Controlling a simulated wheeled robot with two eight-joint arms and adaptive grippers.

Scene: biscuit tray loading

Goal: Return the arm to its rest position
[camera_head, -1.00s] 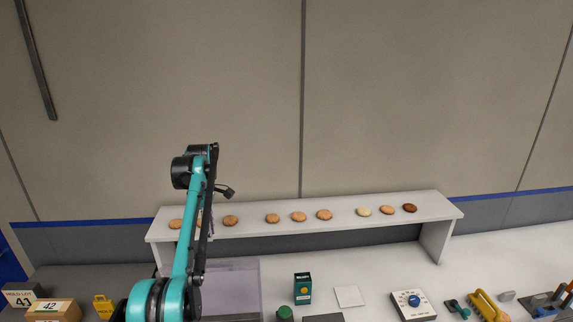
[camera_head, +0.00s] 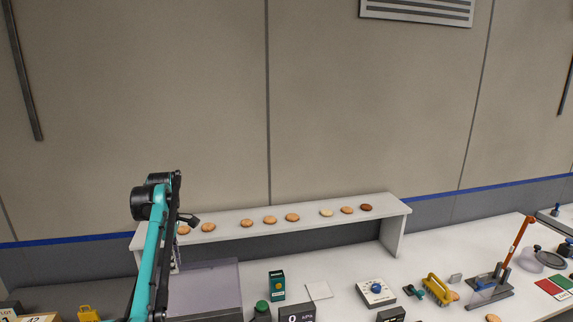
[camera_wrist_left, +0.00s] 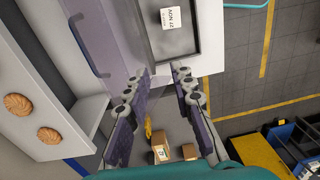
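My left arm, teal and black, rises from the bottom left in the head view, bent in front of the left end of the white shelf (camera_head: 300,220). Its gripper is mostly hidden behind the arm there. In the left wrist view the left gripper (camera_wrist_left: 162,95) shows two purple-grey fingers standing apart with nothing between them. Several round biscuits (camera_head: 270,220) lie in a row on the shelf; two of them (camera_wrist_left: 48,135) show at the left of the wrist view. My right gripper is not in view.
A date card (camera_wrist_left: 177,17) lies in a dark tray in the wrist view.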

